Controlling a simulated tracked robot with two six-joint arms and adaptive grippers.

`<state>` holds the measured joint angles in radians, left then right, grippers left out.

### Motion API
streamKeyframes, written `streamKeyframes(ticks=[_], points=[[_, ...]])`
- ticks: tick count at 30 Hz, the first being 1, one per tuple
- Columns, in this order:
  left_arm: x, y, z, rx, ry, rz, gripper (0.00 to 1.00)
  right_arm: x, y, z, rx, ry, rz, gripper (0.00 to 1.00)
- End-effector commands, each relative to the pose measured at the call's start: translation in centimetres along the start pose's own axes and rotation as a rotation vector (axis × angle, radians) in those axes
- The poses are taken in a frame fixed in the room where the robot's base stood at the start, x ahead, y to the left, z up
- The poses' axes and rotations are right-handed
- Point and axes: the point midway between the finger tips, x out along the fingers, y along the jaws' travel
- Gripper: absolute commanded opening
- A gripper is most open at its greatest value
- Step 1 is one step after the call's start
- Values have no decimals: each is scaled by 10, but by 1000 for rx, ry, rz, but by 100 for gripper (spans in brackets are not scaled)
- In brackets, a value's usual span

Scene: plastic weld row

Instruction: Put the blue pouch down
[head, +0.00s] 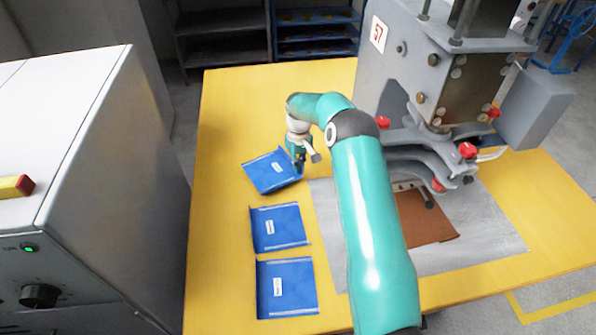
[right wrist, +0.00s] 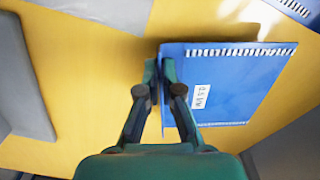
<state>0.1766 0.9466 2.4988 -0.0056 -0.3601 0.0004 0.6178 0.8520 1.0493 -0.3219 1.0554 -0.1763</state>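The blue pouch (head: 268,173) with a white label is at the far end of a column of pouches on the yellow table (head: 232,110). It is turned at an angle to the others. My right gripper (head: 299,165) is at its right edge. In the right wrist view, the fingers (right wrist: 160,76) are nearly together with the edge of the pouch (right wrist: 235,85) between them. Whether the pouch touches the table is hard to tell. My left gripper is not in view.
Two more blue pouches, a middle one (head: 278,229) and a near one (head: 287,290), lie flat in the column. A grey press (head: 400,75) stands at the right over a grey mat (head: 480,235) and a brown sheet (head: 425,218). A white cabinet (head: 70,130) is at the left.

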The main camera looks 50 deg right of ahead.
Motion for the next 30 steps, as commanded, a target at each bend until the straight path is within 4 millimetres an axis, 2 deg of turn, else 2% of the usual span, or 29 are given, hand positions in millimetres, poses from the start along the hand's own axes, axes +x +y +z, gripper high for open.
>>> streamKeyframes(ticks=[3,6,16,21,30], points=[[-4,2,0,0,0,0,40,18,0,1,1,-5,-1,0],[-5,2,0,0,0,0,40,28,1,1,1,-2,-1,0],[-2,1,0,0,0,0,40,33,1,0,1,-1,0,0],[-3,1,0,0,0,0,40,31,0,1,1,-1,0,30],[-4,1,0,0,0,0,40,31,0,0,0,-2,0,31]])
